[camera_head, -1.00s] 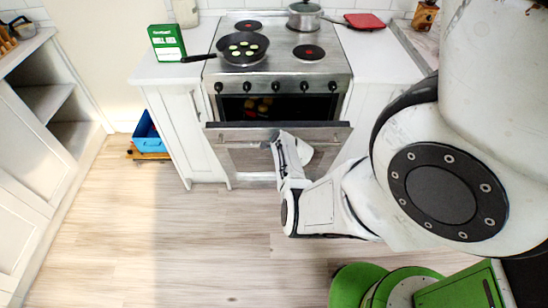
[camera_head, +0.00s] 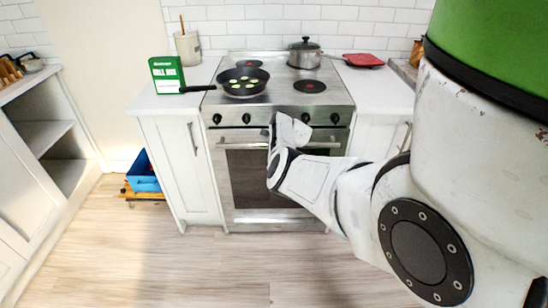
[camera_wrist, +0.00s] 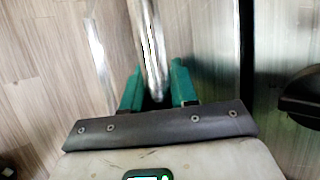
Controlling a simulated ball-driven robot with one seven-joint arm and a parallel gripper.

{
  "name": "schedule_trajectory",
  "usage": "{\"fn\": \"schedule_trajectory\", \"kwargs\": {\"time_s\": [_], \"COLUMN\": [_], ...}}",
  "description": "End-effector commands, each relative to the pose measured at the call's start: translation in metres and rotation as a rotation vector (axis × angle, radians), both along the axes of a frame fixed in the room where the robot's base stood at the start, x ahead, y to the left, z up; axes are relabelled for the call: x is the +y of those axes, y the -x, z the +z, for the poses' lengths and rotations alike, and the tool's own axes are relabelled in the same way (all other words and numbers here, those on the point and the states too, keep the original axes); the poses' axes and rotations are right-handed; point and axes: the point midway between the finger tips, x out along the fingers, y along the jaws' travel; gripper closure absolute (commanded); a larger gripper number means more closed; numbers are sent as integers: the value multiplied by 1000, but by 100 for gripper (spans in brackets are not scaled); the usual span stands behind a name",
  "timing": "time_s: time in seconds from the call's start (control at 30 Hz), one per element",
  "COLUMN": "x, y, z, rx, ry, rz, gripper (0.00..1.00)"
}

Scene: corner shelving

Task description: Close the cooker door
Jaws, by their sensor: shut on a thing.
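The cooker (camera_head: 222,112) stands against the back wall, with its steel and dark-glass door (camera_head: 247,185) upright at the front. No open oven cavity shows, but I cannot tell whether the door is fully flush. The door handle (camera_head: 240,146) is a horizontal metal bar below the knobs. My gripper (camera_wrist: 157,92) is shut on this handle; in the wrist view the bar (camera_wrist: 149,40) runs between its green fingers. A dark line (camera_wrist: 246,60) shows beside the door in the wrist view. In the head view my wrist and arm cover the handle's middle and part of the door.
A pan (camera_head: 243,84) with round slices and a lidded pot (camera_head: 304,54) stand on the hob. A green box (camera_head: 167,75) is on the left counter. Floor in front of the cooker is clear.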

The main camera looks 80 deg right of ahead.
Motion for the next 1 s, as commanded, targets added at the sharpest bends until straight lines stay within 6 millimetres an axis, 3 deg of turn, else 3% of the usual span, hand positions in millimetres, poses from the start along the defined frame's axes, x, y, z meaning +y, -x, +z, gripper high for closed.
{"fn": "schedule_trajectory", "kwargs": {"time_s": [0.13, 0.57, 0.6, 0.8, 1.0], "x": [-9, -9, -9, -9, -10], "y": [-1, -2, -2, -3, -3], "z": [0, -1, -1, 0, 2], "rx": [-6, -6, -5, -4, -3], "ry": [21, 20, 19, 21, 24], "rz": [-4, -2, -1, 0, 0], "gripper": [100, 100, 71, 52, 52]}}
